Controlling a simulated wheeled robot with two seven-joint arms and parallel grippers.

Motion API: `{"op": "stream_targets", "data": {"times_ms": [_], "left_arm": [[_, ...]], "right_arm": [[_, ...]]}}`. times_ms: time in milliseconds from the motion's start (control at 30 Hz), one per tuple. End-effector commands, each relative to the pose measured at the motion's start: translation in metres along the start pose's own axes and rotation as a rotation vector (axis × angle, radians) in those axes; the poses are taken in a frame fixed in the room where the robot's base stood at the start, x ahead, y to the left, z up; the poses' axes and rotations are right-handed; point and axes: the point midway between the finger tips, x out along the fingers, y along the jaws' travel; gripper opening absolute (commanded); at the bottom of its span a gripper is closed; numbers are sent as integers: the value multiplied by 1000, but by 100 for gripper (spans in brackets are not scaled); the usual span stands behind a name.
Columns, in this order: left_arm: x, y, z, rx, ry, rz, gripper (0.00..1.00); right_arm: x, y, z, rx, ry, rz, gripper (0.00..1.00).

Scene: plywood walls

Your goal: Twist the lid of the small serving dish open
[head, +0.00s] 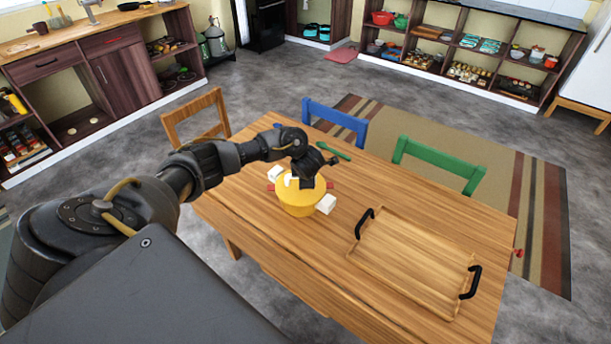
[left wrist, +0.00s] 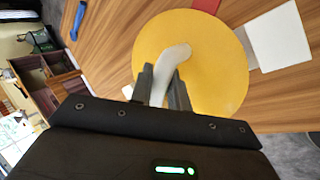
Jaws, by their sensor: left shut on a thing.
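The small serving dish (head: 298,203) is a round yellow pot standing on the wooden table. Its yellow lid (left wrist: 215,55) sits on top and has a pale, whitish handle (left wrist: 174,60). My left gripper (head: 305,180) reaches in from above; in the left wrist view its two fingers (left wrist: 165,88) are shut on the pale handle. In the head view the gripper hides part of the lid. My right gripper is not in view.
White blocks lie close to the dish, one at its right (head: 326,204) and one behind left (head: 275,174). A wooden tray (head: 411,263) with black handles lies to the right. A green utensil (head: 333,150) lies behind. Chairs line the far table edge.

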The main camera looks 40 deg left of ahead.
Motion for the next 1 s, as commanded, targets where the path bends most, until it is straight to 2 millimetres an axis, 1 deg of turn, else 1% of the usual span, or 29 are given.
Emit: {"op": "stream_targets", "data": {"times_ms": [33, 200, 467, 567, 667, 767, 900, 1000], "left_arm": [[0, 0, 0, 0, 0, 0, 20], [0, 0, 0, 1, -1, 0, 42], [0, -2, 0, 3, 0, -3, 43], [-2, -2, 0, 4, -1, -4, 43], [-12, -1, 1, 4, -2, -4, 43], [-29, 1, 1, 4, -4, -1, 43], [-60, 3, 1, 3, -5, 2, 43], [-84, 6, 1, 3, -4, 3, 43]], "right_arm": [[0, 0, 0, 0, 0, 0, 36], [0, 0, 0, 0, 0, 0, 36], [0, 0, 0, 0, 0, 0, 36], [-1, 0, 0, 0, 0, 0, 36], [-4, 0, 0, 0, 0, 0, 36], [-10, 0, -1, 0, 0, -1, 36], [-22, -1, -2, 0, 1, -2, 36], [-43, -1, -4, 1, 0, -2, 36]]}}
